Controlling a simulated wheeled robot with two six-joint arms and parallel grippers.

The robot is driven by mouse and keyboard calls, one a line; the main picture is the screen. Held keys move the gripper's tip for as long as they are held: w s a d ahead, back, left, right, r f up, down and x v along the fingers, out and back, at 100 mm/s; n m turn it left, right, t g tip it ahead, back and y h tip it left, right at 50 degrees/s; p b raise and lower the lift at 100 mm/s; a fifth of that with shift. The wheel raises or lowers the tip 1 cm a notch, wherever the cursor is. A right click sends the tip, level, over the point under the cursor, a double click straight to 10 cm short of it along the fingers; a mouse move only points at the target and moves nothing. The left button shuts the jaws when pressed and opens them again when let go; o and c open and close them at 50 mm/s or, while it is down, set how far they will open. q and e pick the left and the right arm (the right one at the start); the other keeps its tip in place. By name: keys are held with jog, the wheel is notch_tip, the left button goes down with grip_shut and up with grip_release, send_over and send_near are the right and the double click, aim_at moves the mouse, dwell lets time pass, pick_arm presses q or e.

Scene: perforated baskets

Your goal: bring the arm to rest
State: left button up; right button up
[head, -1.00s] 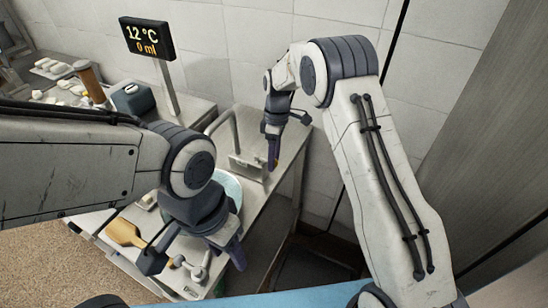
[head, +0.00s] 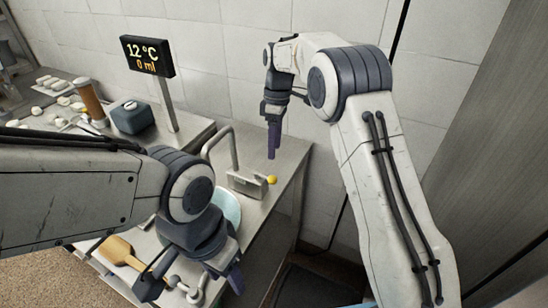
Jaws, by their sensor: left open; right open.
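My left gripper (head: 198,284) is at the bottom middle of the head view, open, above the metal counter (head: 258,218). Its fingers point down near the counter's front side, and I see nothing between them. My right gripper (head: 273,140) is in the upper middle, open and empty, with its dark purple fingers pointing down. It hangs above the back part of the counter, behind the metal basket (head: 246,184) in the picture.
A pale round dish (head: 228,207) is partly hidden behind my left arm. A wooden paddle (head: 118,251) lies at lower left. A small yellow ball (head: 272,179) is at the basket's right end. A display (head: 147,56) reading 12 °C, 0 ml stands at the back left.

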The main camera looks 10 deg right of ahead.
jog(key=shift+r, duration=0.25)
jog(key=s+a+r+m+t, duration=0.1)
jog(key=s+a+r+m, duration=0.15)
jog(key=s, duration=0.65)
jog(key=s+a+r+m, duration=0.1)
jog(key=s+a+r, duration=0.25)
jog(key=s, duration=0.45)
jog(key=s+d+f+m, duration=0.1)
jog(key=s+f, duration=0.1)
jog(key=s, duration=0.7)
jog(key=s+d+f+m+t, duration=0.1)
jog(key=s+d+f+m, duration=0.1)
jog(key=s, duration=0.7)
jog(key=shift+s+f, duration=0.3)
